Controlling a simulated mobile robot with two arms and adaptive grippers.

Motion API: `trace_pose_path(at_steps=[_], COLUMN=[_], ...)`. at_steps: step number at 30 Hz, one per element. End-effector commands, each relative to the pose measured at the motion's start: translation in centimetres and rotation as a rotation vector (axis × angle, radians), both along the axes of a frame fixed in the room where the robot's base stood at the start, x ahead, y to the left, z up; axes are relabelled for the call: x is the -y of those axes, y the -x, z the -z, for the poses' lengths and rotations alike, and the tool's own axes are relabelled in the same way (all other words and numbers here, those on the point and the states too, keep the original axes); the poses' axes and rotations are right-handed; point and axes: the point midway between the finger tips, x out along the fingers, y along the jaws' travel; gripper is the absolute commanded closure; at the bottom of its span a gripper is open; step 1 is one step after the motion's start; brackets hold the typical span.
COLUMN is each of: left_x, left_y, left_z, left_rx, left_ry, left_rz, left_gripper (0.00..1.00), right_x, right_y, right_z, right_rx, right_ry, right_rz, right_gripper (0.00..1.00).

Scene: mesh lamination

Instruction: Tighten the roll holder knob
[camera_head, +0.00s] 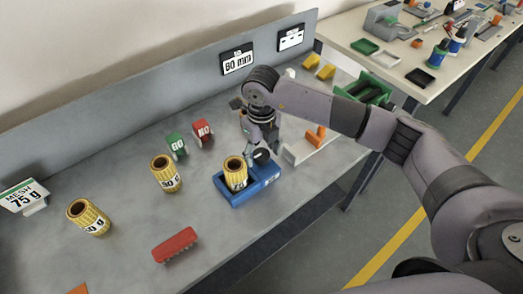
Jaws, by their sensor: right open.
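A yellow mesh roll (235,172) stands in the blue roll holder (239,197) near the table's front edge. A round black knob (262,156) shows at the holder's right side, just beside the roll. My right arm reaches in from the right, and my right gripper (255,143) points down right at the knob. It is open, its fingers close to the knob; whether they touch it cannot be told. The left gripper is not in view.
Two more yellow rolls (164,173) stand on the left of the grey table. Green GO (176,145) and red NO (203,133) blocks are behind the holder. A red brush-like piece (175,244) lies in front. A white fixture with orange parts (305,147) stands to the right.

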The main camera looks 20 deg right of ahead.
Motion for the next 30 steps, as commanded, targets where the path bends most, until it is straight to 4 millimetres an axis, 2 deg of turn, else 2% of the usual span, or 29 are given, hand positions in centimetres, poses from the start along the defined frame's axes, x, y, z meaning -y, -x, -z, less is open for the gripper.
trace_pose_path(at_steps=[5,18,24,30], left_x=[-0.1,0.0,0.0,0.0], left_y=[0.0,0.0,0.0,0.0], left_z=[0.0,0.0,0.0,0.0], left_rx=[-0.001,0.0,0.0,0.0], left_ry=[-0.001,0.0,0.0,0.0], left_rz=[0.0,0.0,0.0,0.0], left_gripper=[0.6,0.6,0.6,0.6], right_x=[-0.1,0.0,0.0,0.0], right_y=[-0.1,-0.1,0.0,0.0], right_z=[-1.5,-10.2,-11.8,-12.0], right_rx=[0.003,0.004,0.001,0.0], right_ry=[-0.002,-0.001,0.0,0.0], right_rz=[-0.001,0.0,0.0,0.0], right_gripper=[0.41,0.41,0.41,0.41])
